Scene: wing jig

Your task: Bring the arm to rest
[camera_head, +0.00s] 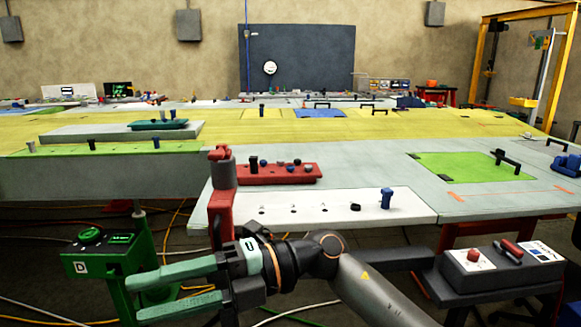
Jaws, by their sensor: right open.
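My right gripper (172,288) has two green fingers set apart, with nothing between them. It points left at the lower left of the head view, in front of the near edge of the wing jig. My right arm (345,275) reaches in from the lower right, stretched across the front of the jig. The gripper is close in the picture to a green stand marked D (85,265), and I cannot tell whether they touch. My left gripper is not in view.
A red post (222,195) stands behind my gripper. A white panel (300,208) with small pegs and a red tray (275,173) lie on the jig's near side. A control box (500,268) is at the lower right. Cables cross the floor.

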